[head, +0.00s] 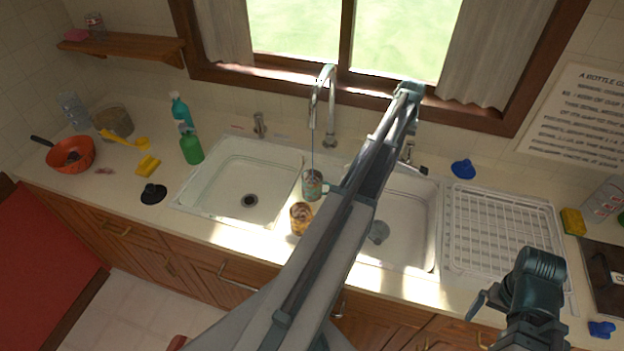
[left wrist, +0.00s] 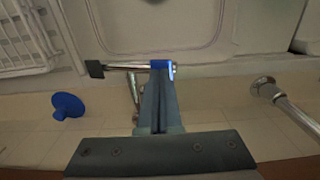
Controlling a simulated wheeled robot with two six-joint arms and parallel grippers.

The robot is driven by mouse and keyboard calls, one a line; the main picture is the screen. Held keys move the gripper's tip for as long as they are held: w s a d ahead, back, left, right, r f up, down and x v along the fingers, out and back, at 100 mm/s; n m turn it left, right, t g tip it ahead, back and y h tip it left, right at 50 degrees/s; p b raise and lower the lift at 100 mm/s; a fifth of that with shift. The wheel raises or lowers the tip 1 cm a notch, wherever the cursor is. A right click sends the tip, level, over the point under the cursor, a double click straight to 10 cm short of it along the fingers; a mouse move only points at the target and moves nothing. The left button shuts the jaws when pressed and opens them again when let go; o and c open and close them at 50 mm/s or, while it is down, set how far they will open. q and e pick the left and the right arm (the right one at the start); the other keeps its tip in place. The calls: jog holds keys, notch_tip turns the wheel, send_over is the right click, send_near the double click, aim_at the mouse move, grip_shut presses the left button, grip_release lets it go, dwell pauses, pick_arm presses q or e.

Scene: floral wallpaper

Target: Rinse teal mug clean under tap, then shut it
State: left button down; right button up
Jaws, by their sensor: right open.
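The teal mug (head: 312,185) stands upright below the spout of the chrome tap (head: 330,100), around the divider between the two basins. A thin bluish stream (head: 313,150) runs from the spout down to the mug. Its inside looks brownish. The tap lever (head: 409,152) on the right is partly hidden by my left arm. In the left wrist view, my left gripper (left wrist: 162,66) has its fingers together, with blue tips at the metal lever with a black end (left wrist: 95,69); contact is unclear. My right gripper (head: 480,304) is open and empty, above the counter's front right.
A brown-yellow cup (head: 300,217) stands just in front of the mug. A drying rack (head: 505,235) lies right of the basins (head: 250,165). A blue plunger-like item (head: 463,169) is behind it. Green bottles (head: 190,148) stand left. My left arm crosses over the right basin.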

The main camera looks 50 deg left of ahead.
pick_arm(q)
jog(key=shift+f+b, duration=0.75)
jog(key=shift+f, duration=0.2)
notch_tip(320, 180, up, 4)
jog(key=p, duration=0.3)
jog(key=shift+f, duration=0.3)
jog(key=shift+w+d, duration=0.15)
jog(key=shift+d, duration=0.15)
jog(key=w+d, duration=0.2)
jog(key=d, duration=0.1)
jog(key=w+d, duration=0.2)
jog(key=d, duration=0.1)
jog(key=w+d, duration=0.1)
jog(key=d, duration=0.2)
jog(key=shift+w+d+f, duration=0.1)
jog(key=shift+w+d, duration=0.1)
jog(key=shift+w, duration=0.2)
jog(key=shift+f, duration=0.1)
